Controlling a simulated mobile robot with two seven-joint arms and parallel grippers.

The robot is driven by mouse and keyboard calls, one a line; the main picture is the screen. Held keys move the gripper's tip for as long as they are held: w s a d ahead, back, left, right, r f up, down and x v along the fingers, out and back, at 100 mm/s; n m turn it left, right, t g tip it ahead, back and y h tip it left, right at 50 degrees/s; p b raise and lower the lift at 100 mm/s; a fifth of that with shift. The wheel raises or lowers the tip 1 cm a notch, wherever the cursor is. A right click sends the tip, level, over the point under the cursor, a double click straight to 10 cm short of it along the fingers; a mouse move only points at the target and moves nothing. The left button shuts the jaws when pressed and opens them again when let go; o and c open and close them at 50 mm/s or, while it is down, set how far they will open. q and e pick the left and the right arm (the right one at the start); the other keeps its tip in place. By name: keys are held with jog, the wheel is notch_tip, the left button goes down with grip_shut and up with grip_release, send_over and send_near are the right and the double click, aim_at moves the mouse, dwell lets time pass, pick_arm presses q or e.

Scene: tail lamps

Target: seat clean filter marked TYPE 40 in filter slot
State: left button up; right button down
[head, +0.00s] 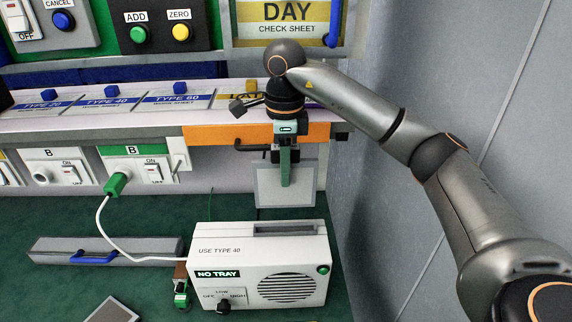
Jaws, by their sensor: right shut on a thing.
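A white unit (230,258) labelled USE TYPE 40 stands on the green surface. Its dark filter slot (290,229) is in the top face, towards the back. My right gripper (286,150) points down above and behind the slot. It is shut on a flat pale grey filter (268,188) at a green upright strip. The filter hangs upright, its lower edge appearing just above the slot in the picture; I cannot tell the depth gap. No TYPE mark on it is readable. My left gripper is not in view.
A shelf with an orange edge (222,137) bears blue-knobbed panels marked TYPE 20, TYPE 40 (107,101) and TYPE 60. A white cord (107,232) runs from a green plug to the unit. A grey blue-handled case (60,250) lies left. A grey wall (390,220) bounds the right.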

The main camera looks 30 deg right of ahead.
jog(key=b, duration=0.3)
send_over(285, 206)
jog(key=shift+w+d+f, duration=0.1)
jog(key=shift+w+f, duration=0.05)
jog(key=shift+f, duration=1.1)
jog(key=shift+w+f, duration=0.1)
jog(key=shift+f, duration=1.1)
jog(key=shift+f+b, duration=0.35)
jog(key=shift+f, duration=0.05)
jog(key=shift+p, duration=0.3)
jog(key=shift+f, duration=0.1)
jog(key=shift+f+b, duration=1.95)
jog(key=shift+f, duration=1)
jog(key=shift+f, duration=0.2)
